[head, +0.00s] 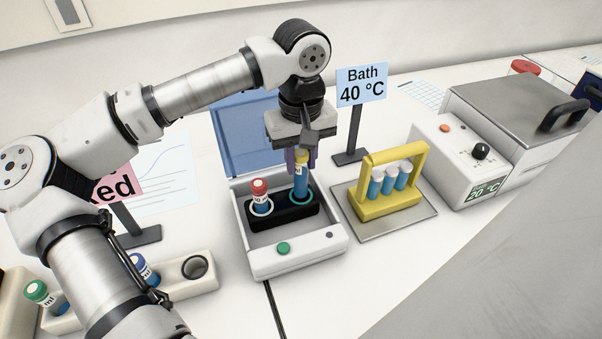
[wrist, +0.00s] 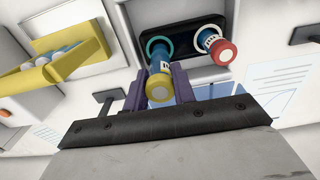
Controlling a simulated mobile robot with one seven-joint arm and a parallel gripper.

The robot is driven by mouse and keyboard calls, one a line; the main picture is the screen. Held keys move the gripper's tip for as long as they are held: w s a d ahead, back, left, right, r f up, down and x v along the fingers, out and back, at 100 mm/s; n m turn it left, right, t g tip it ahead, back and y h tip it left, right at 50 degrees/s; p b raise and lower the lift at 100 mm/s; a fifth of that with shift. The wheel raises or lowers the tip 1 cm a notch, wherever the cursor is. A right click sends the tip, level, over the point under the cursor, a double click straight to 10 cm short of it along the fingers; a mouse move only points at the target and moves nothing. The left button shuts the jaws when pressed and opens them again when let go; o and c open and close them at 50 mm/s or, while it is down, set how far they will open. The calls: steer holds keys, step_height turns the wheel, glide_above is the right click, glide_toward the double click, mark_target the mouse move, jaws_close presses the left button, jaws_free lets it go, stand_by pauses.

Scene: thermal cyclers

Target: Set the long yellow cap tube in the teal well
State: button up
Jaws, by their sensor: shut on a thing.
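The long yellow cap tube (head: 301,182) has a blue body and hangs upright between the purple fingers of my gripper (head: 301,160). In the wrist view my gripper (wrist: 159,82) is shut on the tube (wrist: 159,84), with the yellow cap toward the camera. The teal well (wrist: 154,42) is a teal-ringed hole in the black block (head: 282,221). The tube's lower end is at this ring; I cannot tell whether it is inside or just above. A red cap tube (head: 260,194) stands in the white-ringed well beside it.
The block sits in a white cycler (head: 297,261) with its blue lid (head: 250,130) open behind. A yellow rack (head: 390,205) of blue tubes stands on a plate to the right, near the "Bath 40 °C" sign (head: 361,86). A pale rack (head: 205,283) is front left.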

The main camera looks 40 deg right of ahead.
mark_target(301, 176)
steer(key=shift+f, duration=2.3)
steer(key=shift+f, duration=0.2)
steer(key=o, duration=1)
steer(key=shift+r, duration=0.1)
step_height(301, 176, up, 12)
steer(key=shift+r, duration=0.1)
